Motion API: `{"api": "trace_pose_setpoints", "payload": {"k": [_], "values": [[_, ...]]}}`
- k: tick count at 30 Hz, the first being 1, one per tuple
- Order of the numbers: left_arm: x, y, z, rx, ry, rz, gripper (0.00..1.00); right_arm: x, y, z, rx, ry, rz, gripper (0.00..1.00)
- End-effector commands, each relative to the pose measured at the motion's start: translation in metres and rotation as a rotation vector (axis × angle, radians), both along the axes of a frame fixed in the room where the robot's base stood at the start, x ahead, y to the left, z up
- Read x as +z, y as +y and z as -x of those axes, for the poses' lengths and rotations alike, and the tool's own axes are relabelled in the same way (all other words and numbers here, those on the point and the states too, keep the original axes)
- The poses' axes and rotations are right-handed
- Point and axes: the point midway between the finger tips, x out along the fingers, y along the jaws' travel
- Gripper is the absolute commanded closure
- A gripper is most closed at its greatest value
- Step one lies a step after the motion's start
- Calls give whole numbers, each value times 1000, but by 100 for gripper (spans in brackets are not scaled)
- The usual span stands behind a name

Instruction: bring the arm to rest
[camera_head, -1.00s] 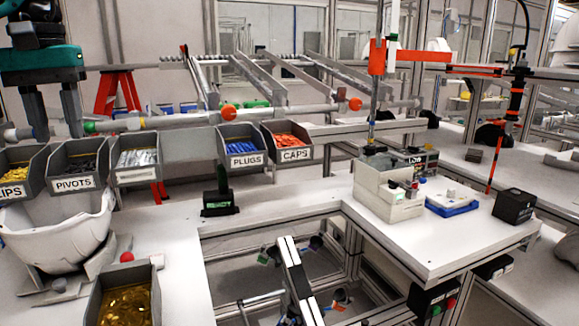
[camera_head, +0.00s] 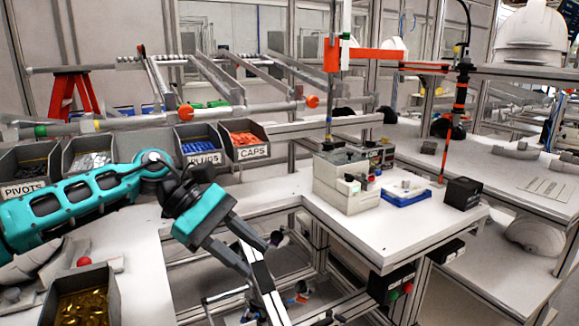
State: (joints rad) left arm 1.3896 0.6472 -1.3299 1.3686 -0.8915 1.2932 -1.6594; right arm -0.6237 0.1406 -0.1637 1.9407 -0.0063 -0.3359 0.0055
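My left gripper (camera_head: 257,262) is teal with dark fingers. Its arm comes in from the left and reaches across the front of the parts bins. The two fingers are apart with nothing between them, pointing down and right over the gap between the left bench and the right table. My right gripper is not in view.
The PLUGS bin (camera_head: 200,158) and CAPS bin (camera_head: 249,152) stand behind my arm, with the PIVOTS bin (camera_head: 24,190) at left. A bin of yellow parts (camera_head: 80,318) is at front left. A white box (camera_head: 343,198), a blue tray (camera_head: 405,199) and a black box (camera_head: 462,193) stand on the right table (camera_head: 385,243).

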Motion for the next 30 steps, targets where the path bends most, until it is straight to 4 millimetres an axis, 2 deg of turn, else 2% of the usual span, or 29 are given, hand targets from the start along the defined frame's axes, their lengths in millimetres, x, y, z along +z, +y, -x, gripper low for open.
{"api": "trace_pose_setpoints", "payload": {"k": [1,6,9,13,17,23,26,30], "values": [[-11,-23,11,39,96,80,62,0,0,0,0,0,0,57],[-20,-79,32,210,442,331,62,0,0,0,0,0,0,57],[-21,-99,40,318,677,467,62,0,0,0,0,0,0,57],[-24,-111,41,461,1012,634,62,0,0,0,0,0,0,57],[-34,-108,36,606,1369,790,62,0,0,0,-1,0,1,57],[-75,-77,26,825,1951,1022,62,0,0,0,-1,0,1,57],[-108,-53,27,928,2243,1142,62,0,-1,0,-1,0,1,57],[-165,-13,41,1059,2642,1327,62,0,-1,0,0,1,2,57]]}}
